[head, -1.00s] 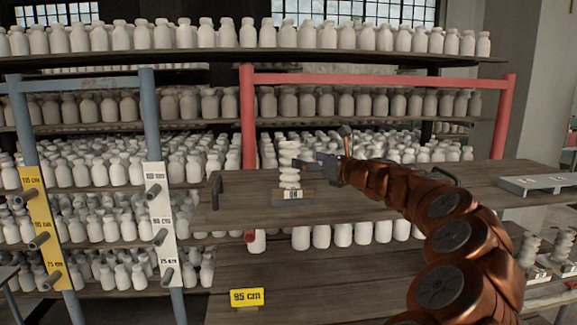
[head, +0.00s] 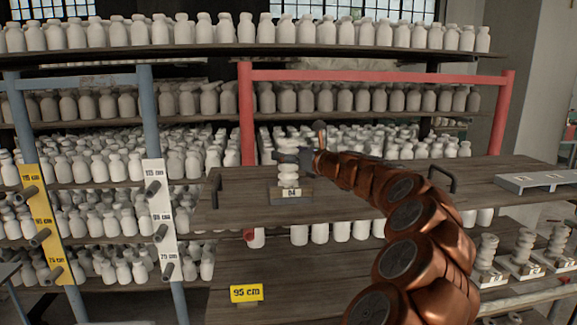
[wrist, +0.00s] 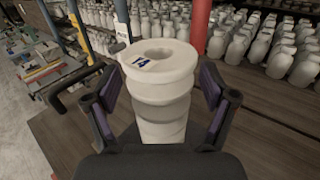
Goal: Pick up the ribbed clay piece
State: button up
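The ribbed clay piece (head: 289,174) is white with stacked round bulges. It stands upright on a small labelled stand (head: 291,195) on the wooden shelf. In the wrist view the ribbed clay piece (wrist: 163,97) fills the middle, with a hole in its top and a small blue mark beside the hole. My gripper (head: 296,153) is at the upper part of the piece in the head view. In the wrist view my gripper (wrist: 157,88) is open, one finger on each side of the piece, with narrow gaps visible. The piece's foot is hidden in the wrist view.
The plank shelf (head: 345,203) has dark handles at both ends. Racks of white bottles (head: 330,100) stand behind. A grey tray (head: 540,181) lies at right. Several other ribbed pieces (head: 487,251) stand on a lower shelf at right. A red post (wrist: 200,25) rises behind the piece.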

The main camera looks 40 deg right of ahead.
grip_shut()
dwell(0.5)
jog(key=shift+r, duration=0.15)
